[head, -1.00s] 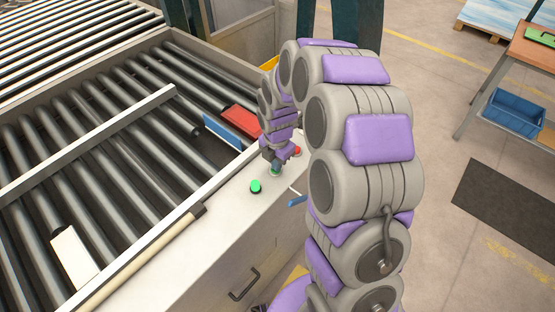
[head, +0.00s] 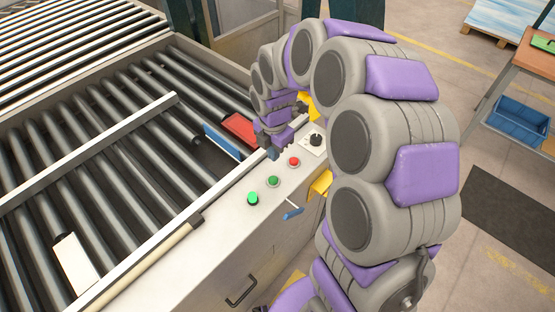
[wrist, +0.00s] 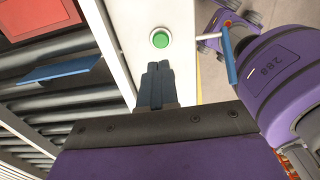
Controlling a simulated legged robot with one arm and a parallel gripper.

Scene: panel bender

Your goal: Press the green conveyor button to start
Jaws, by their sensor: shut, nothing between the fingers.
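On the pale side panel (head: 215,225) of the conveyor, the head view shows a bright green button (head: 253,198), a darker green button (head: 273,181) and a red button (head: 293,161) in a row. My gripper (head: 272,153) is shut and empty, above the panel's inner edge, near the red and darker green buttons and apart from both. In the wrist view, my shut fingers (wrist: 157,75) point toward a green button (wrist: 160,39) in a pale ring, with a small gap in the picture. I cannot tell which green button this is.
A black knob (head: 316,140) sits beyond the red button. A blue handle (head: 293,213) sticks out from the panel's front. A red block (head: 239,130) and a blue plate (head: 222,141) lie by the rollers. A workbench with a blue bin (head: 516,118) stands at right.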

